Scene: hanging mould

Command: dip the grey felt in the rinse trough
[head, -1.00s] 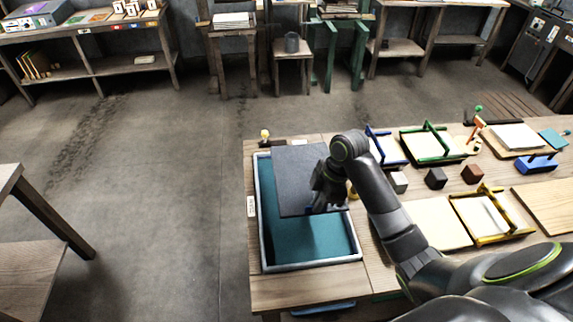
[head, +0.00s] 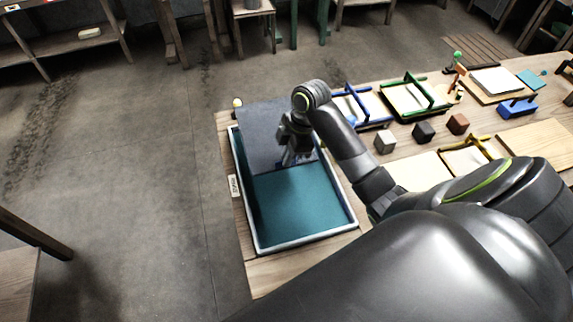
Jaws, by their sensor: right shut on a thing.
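The grey felt (head: 262,133) is a dark square sheet over the far part of the rinse trough. The rinse trough (head: 310,238) has a pale rim and a teal inside, open to view in its near half. My right gripper (head: 295,156) is shut on the grey felt at its right side. The felt's near edge lies against the teal in the picture. I cannot tell whether it touches the liquid. The felt hides the trough's far part, and my gripper hides its own fingertips. My left gripper is not in view.
Right of the trough on the table stand a blue-framed mould (head: 362,106), a green-framed mould (head: 415,98), a yellow-framed mould (head: 468,158) and three small blocks, one of them dark (head: 423,132). A yellow-topped peg (head: 237,103) stands behind the trough's far left corner.

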